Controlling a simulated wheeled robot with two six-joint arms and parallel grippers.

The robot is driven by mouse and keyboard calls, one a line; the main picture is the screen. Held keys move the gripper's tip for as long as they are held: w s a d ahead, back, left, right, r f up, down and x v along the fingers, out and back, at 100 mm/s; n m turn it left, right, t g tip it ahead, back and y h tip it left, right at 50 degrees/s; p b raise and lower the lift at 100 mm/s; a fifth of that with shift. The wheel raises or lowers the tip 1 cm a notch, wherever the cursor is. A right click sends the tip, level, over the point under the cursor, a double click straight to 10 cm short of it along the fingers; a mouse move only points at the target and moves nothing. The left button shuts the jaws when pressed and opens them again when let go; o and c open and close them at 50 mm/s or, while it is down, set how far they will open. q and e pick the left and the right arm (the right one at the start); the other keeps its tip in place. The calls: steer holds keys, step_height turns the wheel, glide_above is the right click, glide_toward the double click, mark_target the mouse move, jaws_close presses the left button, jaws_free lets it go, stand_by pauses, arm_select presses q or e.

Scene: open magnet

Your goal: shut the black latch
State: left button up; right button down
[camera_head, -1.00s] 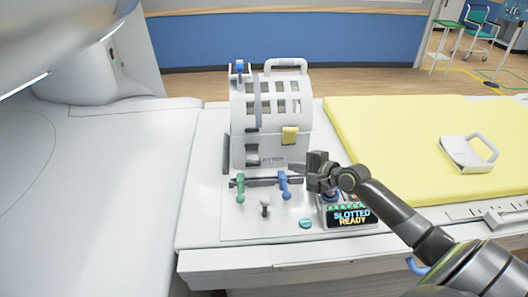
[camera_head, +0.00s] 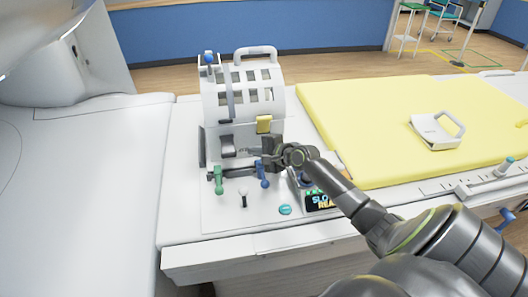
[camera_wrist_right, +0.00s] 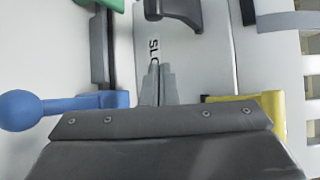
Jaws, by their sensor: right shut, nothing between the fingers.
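The black latch (camera_head: 227,146) is a dark tab low on the front of the white slotted cage (camera_head: 272,100), at its left. In the right wrist view the black latch (camera_wrist_right: 174,10) is at the top, beyond my fingertips and apart from them. My right gripper (camera_head: 254,151) is at the cage's lower front, right of the latch and below the yellow latch. In the right wrist view its fingers (camera_wrist_right: 160,80) are together and empty, over the lettered front strip. Whether the black latch is fully seated cannot be told. My left gripper is not in view.
The yellow latch (camera_head: 263,124) is on the cage front, close to my right gripper. A green lever (camera_head: 219,180) and a blue lever (camera_head: 262,174) stand in front of the cage. A lit display (camera_head: 322,201) is at the right. A yellow mat (camera_head: 375,115) lies behind my arm.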

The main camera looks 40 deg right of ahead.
mark_target(228, 147)
steer(key=x, duration=0.3)
steer(key=a+p, duration=0.1)
steer(key=s+a+r+p, duration=0.1)
steer(key=shift+s+a+r+p, duration=0.1)
steer(key=shift+s+r+p, duration=0.1)
steer(key=shift+p, duration=0.15)
arm_select(q)
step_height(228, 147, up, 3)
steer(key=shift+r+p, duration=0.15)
steer(key=shift+p, duration=0.15)
arm_select(e)
steer(key=shift+s+a+r, duration=0.1)
steer(key=shift+s+a, duration=0.15)
steer(key=shift+a, duration=0.25)
steer(key=shift+w, duration=0.1)
